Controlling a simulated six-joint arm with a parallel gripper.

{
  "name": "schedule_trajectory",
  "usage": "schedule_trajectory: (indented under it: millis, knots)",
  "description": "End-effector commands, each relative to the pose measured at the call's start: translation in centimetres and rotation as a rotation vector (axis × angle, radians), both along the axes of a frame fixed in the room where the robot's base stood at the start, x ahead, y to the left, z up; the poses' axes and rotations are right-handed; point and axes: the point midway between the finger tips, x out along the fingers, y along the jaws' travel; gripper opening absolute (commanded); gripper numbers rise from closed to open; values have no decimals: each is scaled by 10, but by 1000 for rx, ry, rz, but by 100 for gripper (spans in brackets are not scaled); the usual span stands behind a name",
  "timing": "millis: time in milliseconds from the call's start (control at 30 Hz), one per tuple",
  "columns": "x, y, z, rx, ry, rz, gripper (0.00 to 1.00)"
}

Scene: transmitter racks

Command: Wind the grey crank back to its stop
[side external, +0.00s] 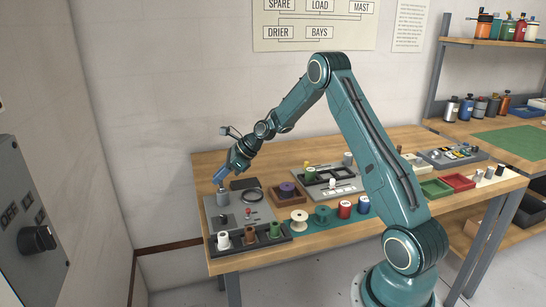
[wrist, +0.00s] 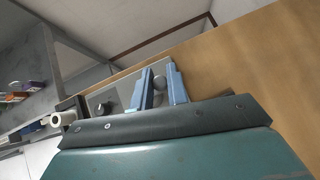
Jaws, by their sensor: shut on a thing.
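The grey crank (side external: 223,199) stands at the left end of the bench, on a flat grey panel (side external: 236,217). My gripper (side external: 219,182) reaches down over it from behind, with its blue fingers at the crank's top. In the wrist view my gripper (wrist: 159,76) has a round grey crank knob (wrist: 159,84) between its two blue fingers, and it is shut on the knob. The fingers hide part of the crank, and its arm and stop cannot be made out.
In front is a dark tray (side external: 247,242) with white, brown and green spools. Loose spools (side external: 299,216) and a dark box with a purple spool (side external: 287,189) lie to the right.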

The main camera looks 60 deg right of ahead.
Motion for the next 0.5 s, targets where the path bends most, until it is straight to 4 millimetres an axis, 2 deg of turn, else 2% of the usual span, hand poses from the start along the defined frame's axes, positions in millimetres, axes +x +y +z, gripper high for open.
schedule_trajectory:
  millis: [500]
  knots:
    - [7, 8, 0, -1, -3, 344, 0]
